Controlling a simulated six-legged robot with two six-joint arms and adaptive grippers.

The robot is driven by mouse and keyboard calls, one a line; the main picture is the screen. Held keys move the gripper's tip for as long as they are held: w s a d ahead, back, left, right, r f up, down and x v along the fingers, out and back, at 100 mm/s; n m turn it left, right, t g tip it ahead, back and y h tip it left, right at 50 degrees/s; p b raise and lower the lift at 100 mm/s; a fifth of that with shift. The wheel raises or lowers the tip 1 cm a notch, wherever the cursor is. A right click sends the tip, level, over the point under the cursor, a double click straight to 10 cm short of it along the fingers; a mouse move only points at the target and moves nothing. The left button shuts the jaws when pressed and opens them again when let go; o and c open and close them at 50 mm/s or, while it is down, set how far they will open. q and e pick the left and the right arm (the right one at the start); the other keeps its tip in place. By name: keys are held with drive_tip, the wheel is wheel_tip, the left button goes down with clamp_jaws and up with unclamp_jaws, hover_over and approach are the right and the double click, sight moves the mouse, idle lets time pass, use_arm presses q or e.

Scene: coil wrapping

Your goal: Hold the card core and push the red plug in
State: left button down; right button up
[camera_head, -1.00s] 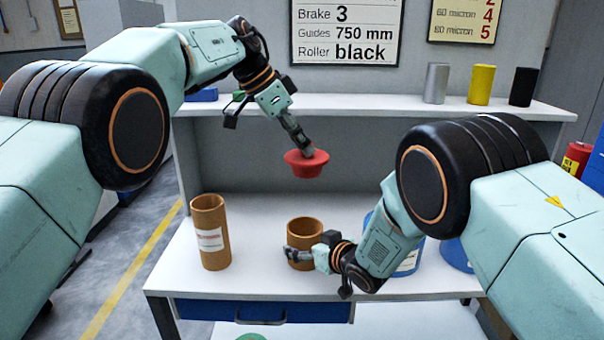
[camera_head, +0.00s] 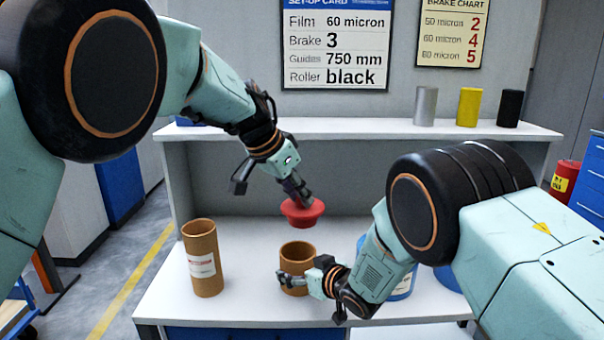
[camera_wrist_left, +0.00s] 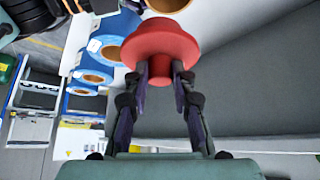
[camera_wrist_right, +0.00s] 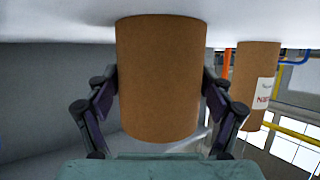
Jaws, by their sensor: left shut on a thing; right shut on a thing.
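The red plug (camera_head: 302,214) is held above the table by my left gripper (camera_head: 300,196). In the left wrist view the plug (camera_wrist_left: 160,48) sits between the two fingertips, its wide flange toward the camera. The brown card core (camera_head: 298,254) stands upright on the white table, open end up. My right gripper (camera_head: 296,281) is shut around its lower side; in the right wrist view the core (camera_wrist_right: 158,80) is between both fingers. The plug is just above the core and apart from it, slightly toward the back.
A second brown core with a label (camera_head: 201,262) stands on the table at the left. Blue rolls (camera_head: 403,284) stand behind my right arm. A shelf (camera_head: 340,128) runs along the back, with silver, yellow and black rollers (camera_head: 469,106) at its right.

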sight(293, 219)
use_arm(q)
drive_tip(key=shift+w+a+f+n, duration=0.2)
drive_tip(key=shift+a+f+n, duration=0.15)
drive_tip(key=shift+f+n, duration=0.25)
drive_tip(key=shift+w+a+t+y, duration=0.15)
drive_tip(key=shift+w+t+y, duration=0.15)
drive_tip(key=shift+w, duration=0.15)
drive_tip(key=shift+n, duration=0.3)
drive_tip(key=shift+f, duration=2.9)
drive_tip(key=shift+f, duration=2.3)
drive_tip(key=c, duration=1)
unclamp_jaws()
drive_tip(key=shift+c, duration=0.2)
drive_tip(key=v, duration=1.2)
